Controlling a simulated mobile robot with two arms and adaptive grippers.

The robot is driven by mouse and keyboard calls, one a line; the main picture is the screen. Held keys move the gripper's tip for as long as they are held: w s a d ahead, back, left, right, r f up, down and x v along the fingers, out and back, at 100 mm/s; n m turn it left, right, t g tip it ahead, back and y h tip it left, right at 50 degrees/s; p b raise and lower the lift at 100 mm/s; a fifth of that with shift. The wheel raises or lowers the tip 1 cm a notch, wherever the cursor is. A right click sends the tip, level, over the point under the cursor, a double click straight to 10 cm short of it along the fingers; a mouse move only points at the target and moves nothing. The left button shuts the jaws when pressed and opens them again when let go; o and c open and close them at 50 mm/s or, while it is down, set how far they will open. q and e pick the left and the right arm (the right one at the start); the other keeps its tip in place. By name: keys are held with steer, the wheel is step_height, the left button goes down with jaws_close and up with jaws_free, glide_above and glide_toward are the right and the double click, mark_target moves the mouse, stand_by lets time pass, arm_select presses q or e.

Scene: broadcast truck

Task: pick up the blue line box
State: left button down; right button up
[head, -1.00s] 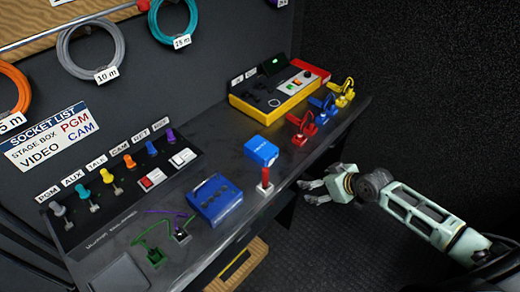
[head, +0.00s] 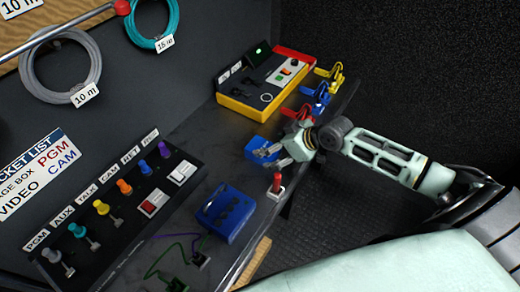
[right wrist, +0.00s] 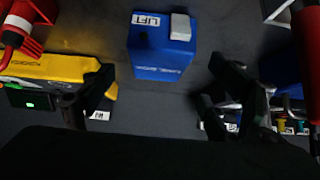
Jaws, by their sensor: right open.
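A small blue box (head: 257,148) sits on the dark desk, partly hidden by my right gripper (head: 276,154). It also shows in the right wrist view (right wrist: 163,55), with a "LIFT" label and a pale block on top and white lettering on its side. In that view my right gripper (right wrist: 163,92) is open, its two dark fingers to either side of and short of the box, with nothing between the tips. A larger blue box (head: 228,214) with dark knobs stands nearer on the desk. My left gripper is not in view.
A yellow and red control panel (head: 262,98) stands behind the small box. Red, blue and yellow plugs (head: 322,95) line the desk's right edge. A red lever (head: 277,184) stands close to my right gripper. A row of coloured switches (head: 100,207) is at left.

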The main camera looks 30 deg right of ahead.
mark_target(263, 147)
steer(key=x, duration=0.1)
steer(key=p+x, duration=0.1)
steer(key=shift+w+a, duration=0.2)
steer(key=shift+w, duration=0.25)
steer(key=x, duration=0.2)
steer(key=shift+w+a+f, duration=0.1)
steer(key=shift+w+f, duration=0.1)
steer(key=shift+f, duration=0.1)
steer(key=c, duration=0.9)
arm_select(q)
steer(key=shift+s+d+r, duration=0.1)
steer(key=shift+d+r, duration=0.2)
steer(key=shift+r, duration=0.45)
arm_select(e)
steer(key=c, duration=0.6)
